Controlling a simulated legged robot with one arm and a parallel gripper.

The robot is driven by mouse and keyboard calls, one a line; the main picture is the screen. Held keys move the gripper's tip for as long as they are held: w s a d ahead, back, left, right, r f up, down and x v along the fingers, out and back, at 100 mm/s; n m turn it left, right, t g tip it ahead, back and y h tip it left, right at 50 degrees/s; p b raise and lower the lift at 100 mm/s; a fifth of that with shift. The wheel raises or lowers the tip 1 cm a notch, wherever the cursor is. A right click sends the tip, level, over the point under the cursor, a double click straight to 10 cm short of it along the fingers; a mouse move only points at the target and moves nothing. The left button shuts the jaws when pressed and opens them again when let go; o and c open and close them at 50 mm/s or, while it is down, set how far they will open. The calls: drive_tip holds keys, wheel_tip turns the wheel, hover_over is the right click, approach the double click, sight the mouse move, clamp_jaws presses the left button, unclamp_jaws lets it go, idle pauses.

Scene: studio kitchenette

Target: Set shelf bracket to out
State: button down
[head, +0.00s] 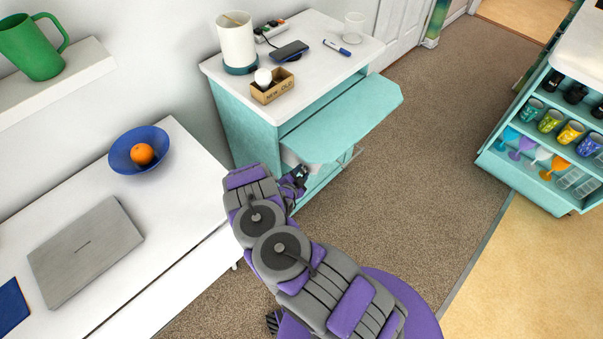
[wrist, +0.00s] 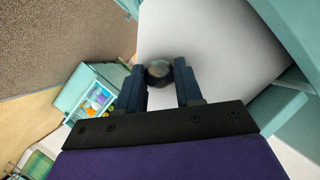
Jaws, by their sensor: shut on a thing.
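A teal cabinet (head: 240,125) with a white top has a teal flap (head: 345,118) standing out from its side, roughly level. Below the flap a thin metal rod (head: 350,160), perhaps part of the shelf bracket, shows beside my arm; most of that area is hidden. My gripper (head: 297,180) is low beside the cabinet, under the flap. In the wrist view, my gripper (wrist: 161,80) is shut on a dark round knob (wrist: 158,70) in front of a white surface (wrist: 205,40). I cannot tell whether the knob belongs to the bracket.
A white desk (head: 185,190) with a laptop (head: 85,250) and blue bowl (head: 122,155) is at left. Cup shelves (head: 548,195) stand at right. Carpet (head: 430,150) between is clear.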

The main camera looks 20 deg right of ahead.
drive_tip(key=c, duration=0.7)
unclamp_jaws()
drive_tip(key=shift+c, duration=0.2)
drive_tip(key=p+v, duration=0.2)
drive_tip(key=v, duration=1)
